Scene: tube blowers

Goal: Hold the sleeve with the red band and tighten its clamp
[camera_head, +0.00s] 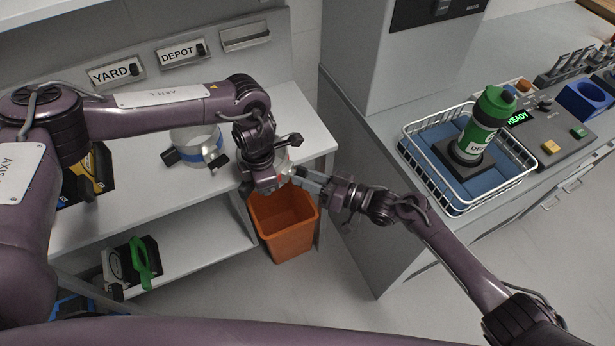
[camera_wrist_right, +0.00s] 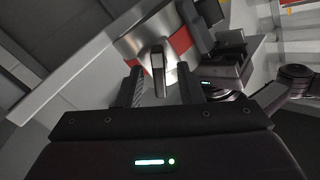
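The sleeve with the red band (camera_wrist_right: 181,43) is a pale metal ring, seen close up in the right wrist view. In the head view it is mostly hidden behind my left gripper (camera_head: 268,180), which holds it above the floor at the bench's right end. The clamp's lever (camera_wrist_right: 158,72) stands out from the band. My right gripper (camera_wrist_right: 160,88) is open, its two fingers on either side of the lever with a gap to each. In the head view my right gripper (camera_head: 300,176) meets the sleeve from the right.
A sleeve with a blue band (camera_head: 203,153) stands on the bench (camera_head: 105,213). An orange bin (camera_head: 287,238) is below my grippers. A wire basket (camera_head: 447,198) holding a green bottle (camera_head: 482,128) sits on the right counter beside a console reading READY. YARD (camera_head: 116,72) and DEPOT (camera_head: 181,54) labels mark the back panel.

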